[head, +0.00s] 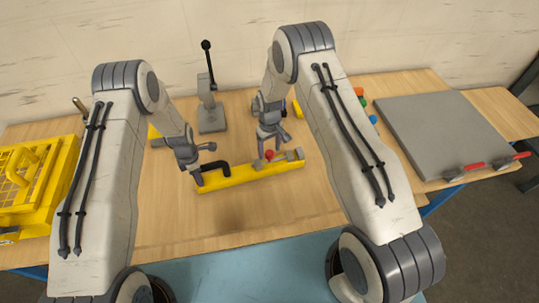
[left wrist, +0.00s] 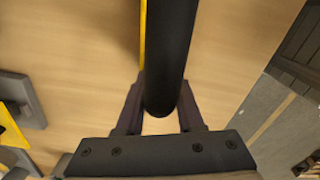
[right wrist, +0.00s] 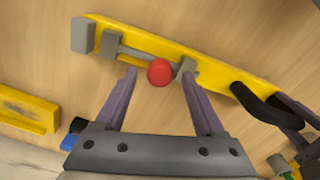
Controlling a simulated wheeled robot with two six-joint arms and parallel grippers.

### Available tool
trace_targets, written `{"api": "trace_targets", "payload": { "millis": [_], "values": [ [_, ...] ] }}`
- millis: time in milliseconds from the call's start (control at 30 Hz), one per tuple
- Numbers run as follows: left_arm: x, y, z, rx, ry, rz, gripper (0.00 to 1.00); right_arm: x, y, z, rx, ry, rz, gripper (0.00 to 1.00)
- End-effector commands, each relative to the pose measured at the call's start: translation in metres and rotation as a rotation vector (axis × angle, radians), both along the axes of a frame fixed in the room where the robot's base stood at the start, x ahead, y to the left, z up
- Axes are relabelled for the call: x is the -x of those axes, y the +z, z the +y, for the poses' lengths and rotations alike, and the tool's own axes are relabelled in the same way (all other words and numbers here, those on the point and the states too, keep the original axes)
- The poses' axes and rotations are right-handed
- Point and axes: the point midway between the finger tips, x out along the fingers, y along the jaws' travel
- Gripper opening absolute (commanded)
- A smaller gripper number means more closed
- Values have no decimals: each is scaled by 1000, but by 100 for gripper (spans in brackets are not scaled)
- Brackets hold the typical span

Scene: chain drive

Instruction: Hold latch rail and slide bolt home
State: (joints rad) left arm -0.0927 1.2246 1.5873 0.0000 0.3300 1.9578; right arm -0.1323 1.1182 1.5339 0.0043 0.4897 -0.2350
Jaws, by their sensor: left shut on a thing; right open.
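The yellow latch rail (head: 245,176) lies on the wooden table in front of my arms. A black handle (head: 216,168) rises from its left end; it fills the middle of the left wrist view (left wrist: 169,55). My left gripper (left wrist: 158,112) is shut on this handle. A grey bolt with a red knob (right wrist: 160,72) sits on the rail, between grey blocks (right wrist: 184,68). My right gripper (right wrist: 160,85) is open, its fingers apart on either side of the red knob in the picture. I cannot tell whether they touch the knob.
A grey stand with a black-knobbed lever (head: 210,115) stands behind the rail. A yellow cage (head: 15,190) is at the left. A grey plate (head: 435,130) with red-handled clamps lies at the right. Small coloured pieces (head: 362,101) lie near it. The table before the rail is clear.

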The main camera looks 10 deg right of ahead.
Motion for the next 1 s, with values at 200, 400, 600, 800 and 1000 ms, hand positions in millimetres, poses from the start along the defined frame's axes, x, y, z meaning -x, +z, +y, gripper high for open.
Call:
{"api": "trace_targets", "payload": {
  "millis": [200,400,600,800,1000],
  "values": [
    [-1,1,0,0,3,-2,0,1,-29,0,0,0,1,71],
    [-1,1,0,0,3,-2,0,0,-36,0,0,0,0,71],
    [-1,1,0,0,3,-2,0,0,-35,0,0,0,0,71],
    [-1,1,0,0,3,-2,0,0,-35,0,0,0,0,0],
    [-1,1,0,0,3,-3,0,0,-35,0,0,0,0,0]
  ]
}}
